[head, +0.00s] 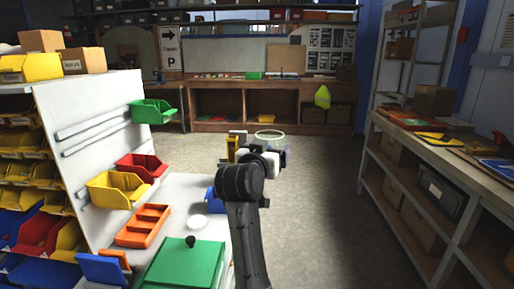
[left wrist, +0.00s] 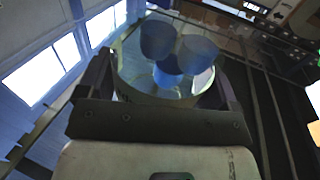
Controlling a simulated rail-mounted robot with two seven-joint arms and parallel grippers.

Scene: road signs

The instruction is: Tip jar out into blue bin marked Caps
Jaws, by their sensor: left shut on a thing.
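A clear jar with a greenish rim (head: 269,134) is held up beyond the white table (head: 180,190). My left gripper (head: 258,150) is shut on it; my arm hides part of the hold. In the left wrist view the jar (left wrist: 150,94) sits between the two fingers, with blue caps (left wrist: 197,52) inside. A blue bin (head: 210,197) on the table is partly hidden behind my arm; I cannot read any mark on it. Other blue bins (head: 45,272) sit at the lower left. My right gripper is not in view.
Red (head: 141,166) and yellow (head: 118,189) bins stand by the panel. Open floor lies right of my arm.

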